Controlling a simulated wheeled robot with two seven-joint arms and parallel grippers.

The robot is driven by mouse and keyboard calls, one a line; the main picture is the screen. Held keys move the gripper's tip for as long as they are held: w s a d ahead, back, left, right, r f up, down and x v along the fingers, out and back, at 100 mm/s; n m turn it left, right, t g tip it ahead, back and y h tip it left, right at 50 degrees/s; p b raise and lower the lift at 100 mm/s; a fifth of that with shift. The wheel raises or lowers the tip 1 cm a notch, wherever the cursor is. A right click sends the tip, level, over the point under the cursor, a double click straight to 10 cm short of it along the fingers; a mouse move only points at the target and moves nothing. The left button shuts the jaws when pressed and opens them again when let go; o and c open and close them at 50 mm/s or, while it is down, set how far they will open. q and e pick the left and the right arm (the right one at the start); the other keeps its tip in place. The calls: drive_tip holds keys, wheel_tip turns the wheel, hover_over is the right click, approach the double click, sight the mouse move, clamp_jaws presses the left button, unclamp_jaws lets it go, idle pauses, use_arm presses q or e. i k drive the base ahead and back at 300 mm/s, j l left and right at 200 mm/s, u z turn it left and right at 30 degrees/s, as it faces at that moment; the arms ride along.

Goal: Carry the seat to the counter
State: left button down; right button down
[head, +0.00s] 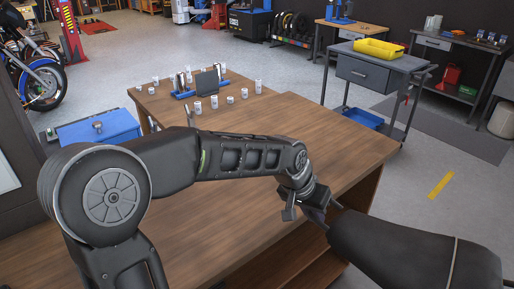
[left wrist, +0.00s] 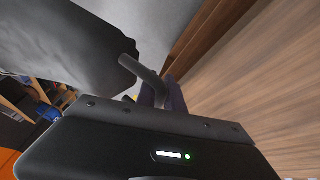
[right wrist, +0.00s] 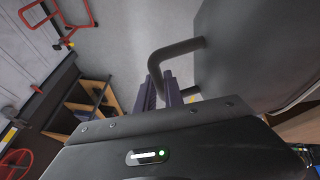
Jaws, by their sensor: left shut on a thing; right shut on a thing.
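The seat (head: 410,248) is a long dark padded piece at the lower right of the head view, just off the counter's near right edge. It has bent dark bars; one shows in the left wrist view (left wrist: 146,72), another in the right wrist view (right wrist: 170,55). My left gripper (head: 318,208) is shut on the bar at the seat's near-counter end. My right gripper (right wrist: 160,98) is shut on a bar of the seat in the right wrist view; it is outside the head view. The wooden counter (head: 270,140) is beside the seat, its top largely bare.
A blue cabinet (head: 97,130) is at left. Open floor lies right of the counter.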

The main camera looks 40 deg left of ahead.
sight(226, 185)
drive_tip(key=i, duration=1.15)
drive_tip(key=u, duration=2.5)
